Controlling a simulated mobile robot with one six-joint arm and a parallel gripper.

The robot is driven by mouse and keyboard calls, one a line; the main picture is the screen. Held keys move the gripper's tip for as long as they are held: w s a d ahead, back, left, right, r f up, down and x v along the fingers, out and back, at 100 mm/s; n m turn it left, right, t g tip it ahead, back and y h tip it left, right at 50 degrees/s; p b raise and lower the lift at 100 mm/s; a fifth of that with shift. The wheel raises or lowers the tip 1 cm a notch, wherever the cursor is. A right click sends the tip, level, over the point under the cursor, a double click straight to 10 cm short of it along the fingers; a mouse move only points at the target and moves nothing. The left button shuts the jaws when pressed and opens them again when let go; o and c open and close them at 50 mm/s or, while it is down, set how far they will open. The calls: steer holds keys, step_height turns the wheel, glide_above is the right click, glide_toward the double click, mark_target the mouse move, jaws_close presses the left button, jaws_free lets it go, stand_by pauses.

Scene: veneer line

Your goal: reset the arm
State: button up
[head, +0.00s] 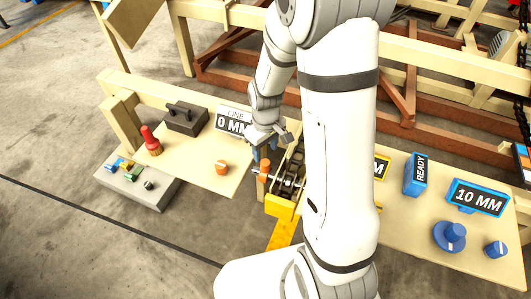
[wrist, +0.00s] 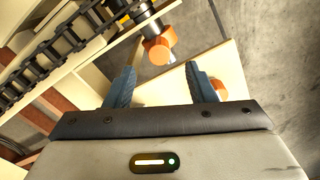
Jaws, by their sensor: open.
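My gripper (head: 264,151) hangs over the inner edge of the left board, just above an upright orange handle (head: 264,171) on a metal shaft. In the wrist view, my gripper (wrist: 160,78) has its two blue fingers spread apart with nothing between them. The orange handle (wrist: 159,49) lies beyond the fingertips there, and I see no contact. My arm hides part of the middle of the bench in the head view.
The left board (head: 188,160) holds an orange knob (head: 221,167), a red-handled piece (head: 151,140), a dark block (head: 187,118) and a "0 MM" sign (head: 233,121). A chain (head: 292,172) runs beside the handle. Right are a "READY" block (head: 416,174), a "10 MM" sign (head: 479,198) and blue knobs (head: 450,236).

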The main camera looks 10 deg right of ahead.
steer(key=shift+r, duration=0.1)
stand_by(0.4)
steer(key=s+r+m+t+p, duration=0.1)
steer(key=s+r+p, duration=0.3)
steer(key=r, duration=0.6)
steer(key=s+d+r+m+p, duration=0.1)
steer(key=s+r+p, duration=0.3)
steer(key=r, duration=0.7)
steer(key=s+d+r+m+t+p, duration=0.1)
steer(key=s+r+m+p, duration=0.2)
steer(key=r, duration=0.8)
steer(key=s+p, duration=0.2)
steer(key=s, duration=0.1)
steer(key=shift+s+m+t, duration=0.3)
steer(key=shift+s, duration=0.1)
